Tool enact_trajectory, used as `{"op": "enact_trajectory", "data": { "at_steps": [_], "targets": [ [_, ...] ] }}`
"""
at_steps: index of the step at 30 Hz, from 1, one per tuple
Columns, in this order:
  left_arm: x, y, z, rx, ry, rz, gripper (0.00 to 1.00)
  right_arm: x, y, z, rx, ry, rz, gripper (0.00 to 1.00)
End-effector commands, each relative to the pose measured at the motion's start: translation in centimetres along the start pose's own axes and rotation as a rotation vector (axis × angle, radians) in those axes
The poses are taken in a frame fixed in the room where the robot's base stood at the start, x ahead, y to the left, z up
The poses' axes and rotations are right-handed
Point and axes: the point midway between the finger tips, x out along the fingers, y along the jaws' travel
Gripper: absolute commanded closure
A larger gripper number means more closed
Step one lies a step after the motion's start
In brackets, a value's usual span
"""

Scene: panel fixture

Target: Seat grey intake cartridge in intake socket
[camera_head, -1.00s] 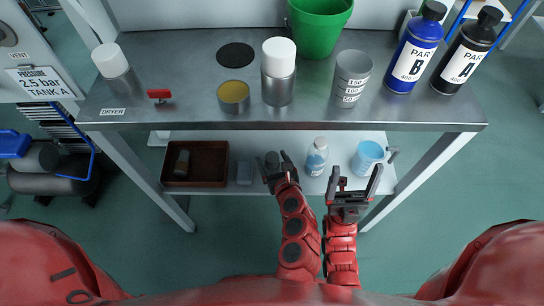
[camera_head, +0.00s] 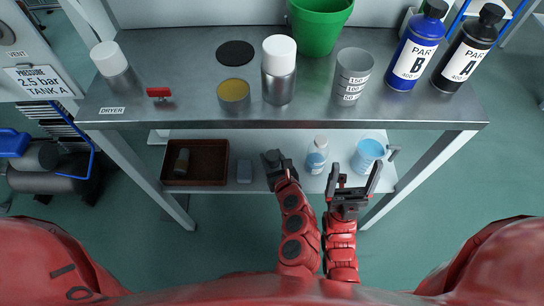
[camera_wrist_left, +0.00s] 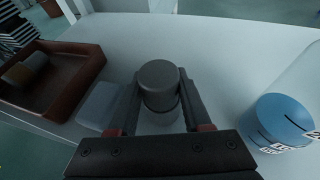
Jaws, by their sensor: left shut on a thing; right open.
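A grey cylindrical cartridge (camera_wrist_left: 158,80) stands upright between the fingers of my left gripper (camera_wrist_left: 160,108) in the left wrist view. It shows small in the head view (camera_head: 272,157), over the lower shelf. My left gripper (camera_head: 278,168) is shut on it; its base is partly hidden by the gripper. My right gripper (camera_head: 353,180) is open and empty, to the right at the front of the shelf. I cannot tell for sure which part is the intake socket; a dark round disc (camera_head: 236,54) and a short yellow-topped cylinder (camera_head: 234,94) are on the upper bench.
The steel bench top (camera_head: 190,70) overhangs the lower shelf (camera_head: 260,143). A brown tray (camera_head: 197,172) and a grey block (camera_head: 245,171) lie left of my left gripper. A small bottle (camera_head: 317,155) and a blue cup (camera_head: 368,153) stand to the right. A white-topped canister (camera_head: 279,70) stands on the bench.

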Motion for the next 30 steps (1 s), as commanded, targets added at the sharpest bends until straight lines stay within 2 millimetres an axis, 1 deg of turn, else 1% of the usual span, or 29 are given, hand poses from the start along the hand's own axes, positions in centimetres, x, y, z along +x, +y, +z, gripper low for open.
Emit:
{"op": "enact_trajectory", "data": {
  "at_steps": [1, 5, 6, 14, 30],
  "targets": [
    [0.0, 0.0, 0.0, 0.000, 0.000, 0.000, 0.73, 0.0, 0.0, 0.0, 0.000, 0.000, 0.000, 0.16],
    [0.0, 0.0, 0.0, 0.000, 0.000, 0.000, 0.97, 0.0, 0.0, 0.0, 0.000, 0.000, 0.000, 0.16],
    [0.0, 0.0, 0.0, 0.000, 0.000, 0.000, 1.00, 0.0, 0.0, 0.0, 0.000, 0.000, 0.000, 0.16],
    [0.0, 0.0, 0.1, 0.000, 0.000, 0.000, 1.00, 0.1, 0.0, 0.0, 0.000, 0.000, 0.000, 0.16],
    [-0.5, 0.0, 1.2, 0.000, 0.000, 0.000, 1.00, 0.8, 0.0, -0.1, 0.000, 0.000, 0.000, 0.16]
  ]
}}
